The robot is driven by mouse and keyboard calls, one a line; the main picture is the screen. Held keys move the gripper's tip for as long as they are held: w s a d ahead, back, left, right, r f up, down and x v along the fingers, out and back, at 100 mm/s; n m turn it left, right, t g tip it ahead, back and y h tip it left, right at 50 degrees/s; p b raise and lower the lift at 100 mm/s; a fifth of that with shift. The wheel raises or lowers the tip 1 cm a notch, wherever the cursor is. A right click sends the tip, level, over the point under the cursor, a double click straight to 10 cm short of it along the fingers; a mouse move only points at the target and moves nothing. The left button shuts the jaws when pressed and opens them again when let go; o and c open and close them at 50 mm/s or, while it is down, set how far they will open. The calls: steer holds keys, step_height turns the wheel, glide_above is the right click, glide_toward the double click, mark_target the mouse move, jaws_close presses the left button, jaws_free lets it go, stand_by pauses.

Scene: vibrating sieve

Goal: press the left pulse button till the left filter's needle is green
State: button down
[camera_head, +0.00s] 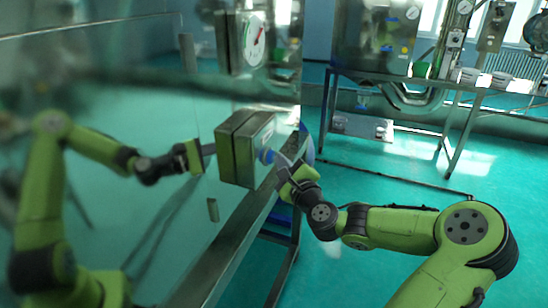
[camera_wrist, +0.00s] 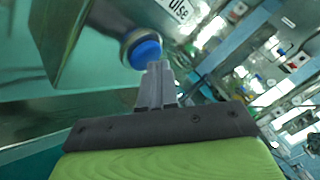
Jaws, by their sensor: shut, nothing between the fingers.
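A metal button box (camera_head: 238,150) sticks out from the shiny cabinet wall. Its round blue button (camera_head: 266,156) faces right, and in the wrist view the button (camera_wrist: 145,53) sits in a metal collar beside a label ending in "ULSE". My gripper (camera_head: 280,163) is shut and empty, pointing at the button. In the wrist view my fingertips (camera_wrist: 156,68) are just below the blue cap and overlap its lower edge; I cannot tell whether they touch it. A round white gauge (camera_head: 253,39) above the box shows red on its dial; its needle is too small to read surely.
The polished cabinet panel (camera_head: 110,90) mirrors my arm and the box. A metal ledge (camera_head: 237,240) runs below the box. Behind, a metal table (camera_head: 400,82) carries more equipment, with another gauge (camera_head: 464,7) above. Open green floor (camera_head: 400,155) lies to the right.

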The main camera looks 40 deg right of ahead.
steer(key=shift+w+a, duration=0.1)
steer(key=shift+w, duration=0.05)
stand_by(0.4)
steer(key=shift+s+d, duration=0.4)
steer(key=shift+s, duration=0.4)
steer(key=s, duration=0.1)
steer(key=s+d, duration=0.1)
steer(key=s, duration=0.1)
steer(key=s+d, duration=0.1)
steer(key=shift+s+d, duration=0.15)
steer(key=shift+s, duration=0.05)
